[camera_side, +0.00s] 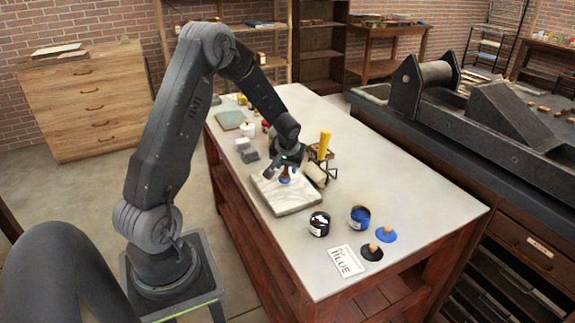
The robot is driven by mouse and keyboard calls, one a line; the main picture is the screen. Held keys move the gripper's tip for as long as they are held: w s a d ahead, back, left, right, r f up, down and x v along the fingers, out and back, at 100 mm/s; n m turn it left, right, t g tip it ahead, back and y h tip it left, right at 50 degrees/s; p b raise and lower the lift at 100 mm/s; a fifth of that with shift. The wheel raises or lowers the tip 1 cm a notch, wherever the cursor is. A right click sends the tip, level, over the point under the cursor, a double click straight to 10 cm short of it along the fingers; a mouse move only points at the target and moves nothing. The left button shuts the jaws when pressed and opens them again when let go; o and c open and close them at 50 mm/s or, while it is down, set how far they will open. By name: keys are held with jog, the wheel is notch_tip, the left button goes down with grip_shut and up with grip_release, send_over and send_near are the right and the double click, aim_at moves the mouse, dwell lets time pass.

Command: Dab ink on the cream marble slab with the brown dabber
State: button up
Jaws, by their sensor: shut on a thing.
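The cream marble slab (290,203) lies flat near the left edge of the table, its top streaked with grey. My gripper (285,169) is over the slab's far part, pointing down, and is shut on the small brown dabber (285,178). Some blue shows at the dabber, and the fingers hide part of it. I cannot tell whether the dabber touches the slab. An open can of black ink (319,225) and an open can of blue ink (360,217) stand on the table nearer the camera.
Two discs with wooden knobs, one blue (386,235) and one black (372,254), lie right of a lettered card (346,262). A brayer-like tool with a yellow handle (324,146) stands just right of my gripper. Grey blocks (246,149) lie behind the slab. The table's right side is clear.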

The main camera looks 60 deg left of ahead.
jog(key=shift+f, duration=0.75)
dwell(1.6)
jog(key=shift+r, duration=3.55)
